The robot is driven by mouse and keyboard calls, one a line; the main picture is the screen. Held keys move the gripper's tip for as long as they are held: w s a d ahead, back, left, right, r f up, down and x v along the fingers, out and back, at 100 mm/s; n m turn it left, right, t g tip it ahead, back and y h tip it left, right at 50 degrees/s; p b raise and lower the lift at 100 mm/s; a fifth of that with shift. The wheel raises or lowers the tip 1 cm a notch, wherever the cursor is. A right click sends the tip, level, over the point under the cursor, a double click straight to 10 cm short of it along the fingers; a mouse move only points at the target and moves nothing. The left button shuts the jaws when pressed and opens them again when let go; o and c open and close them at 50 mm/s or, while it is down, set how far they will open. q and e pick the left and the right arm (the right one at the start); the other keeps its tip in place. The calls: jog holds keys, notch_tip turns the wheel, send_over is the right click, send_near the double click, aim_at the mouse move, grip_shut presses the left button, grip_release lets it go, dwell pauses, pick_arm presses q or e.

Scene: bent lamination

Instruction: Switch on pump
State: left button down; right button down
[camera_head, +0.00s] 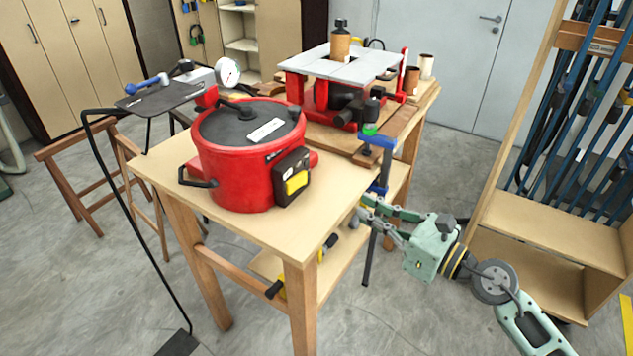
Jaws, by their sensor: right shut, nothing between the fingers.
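A red pot (237,165) with a dark lid stands on the near wooden table. A black box with a yellow part (297,182), perhaps a switch, is on its right side. A round white gauge (228,72) on a grey body sits behind the pot; I cannot tell which of these is the pump. My right gripper (362,209) is pale green, shut and empty. It is beyond the table's right edge, right of the pot and apart from the black box in the picture, near a blue clamp (378,160). My left gripper is not in view.
A red machine with a grey top (345,65) stands on the farther bench. A thin black stand (135,222) is at the left. A wooden rack (545,225) with blue clamps is at the right. Yellow-and-black tools lie on the table's lower shelf (320,275). Floor in front is mostly clear.

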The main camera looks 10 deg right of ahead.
aim_at(306, 179)
jog(key=p+x, duration=0.5)
jog(key=x, duration=0.8)
jog(key=shift+w+a+r, duration=0.1)
jog(key=shift+w+a, duration=0.15)
jog(key=shift+w, duration=0.05)
jog(key=shift+w+a, duration=0.1)
jog(key=shift+w, duration=0.05)
